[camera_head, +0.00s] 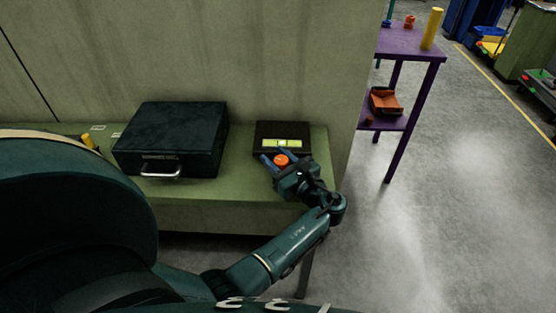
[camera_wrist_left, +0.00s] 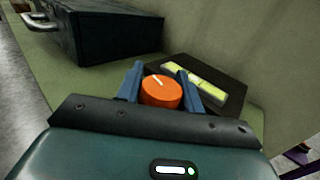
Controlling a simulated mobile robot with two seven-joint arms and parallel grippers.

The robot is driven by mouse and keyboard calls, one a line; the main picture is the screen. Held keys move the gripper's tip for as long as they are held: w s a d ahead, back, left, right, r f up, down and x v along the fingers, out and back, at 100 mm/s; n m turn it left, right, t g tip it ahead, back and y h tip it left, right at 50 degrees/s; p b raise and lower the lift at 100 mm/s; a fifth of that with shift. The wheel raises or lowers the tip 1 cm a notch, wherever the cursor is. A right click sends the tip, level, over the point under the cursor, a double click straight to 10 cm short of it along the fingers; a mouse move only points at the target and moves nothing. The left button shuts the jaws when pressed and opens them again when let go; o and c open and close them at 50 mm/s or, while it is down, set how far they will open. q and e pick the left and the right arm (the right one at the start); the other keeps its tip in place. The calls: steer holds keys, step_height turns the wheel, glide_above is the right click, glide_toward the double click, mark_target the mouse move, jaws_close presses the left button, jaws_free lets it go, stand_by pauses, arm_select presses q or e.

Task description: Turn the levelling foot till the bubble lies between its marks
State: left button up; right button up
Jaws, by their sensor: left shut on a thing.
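The orange levelling foot (camera_head: 281,160), a round knob with a pale line on top, stands at the front of a dark level unit (camera_head: 263,128). In the left wrist view the knob (camera_wrist_left: 160,92) sits between the two blue fingers of my left gripper (camera_wrist_left: 160,86), which is shut on it. In the head view my left gripper (camera_head: 278,160) reaches it from the front. The yellow-green vial (camera_wrist_left: 194,79) lies on the unit just behind the knob, and it also shows in the head view (camera_head: 282,143). The bubble's place between the marks is too small to tell. My right gripper is not in view.
A dark case (camera_head: 172,135) with a metal handle stands left of the unit on the green bench (camera_head: 230,190). A wall rises close behind. A purple shelf table (camera_head: 405,42) with several small objects stands to the right, with open floor in front.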

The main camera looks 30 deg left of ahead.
arm_select(q)
steer(key=shift+n+g, duration=0.5)
steer(key=shift+g, duration=0.3)
steer(key=shift+s+r, duration=0.1)
steer(key=o, duration=1)
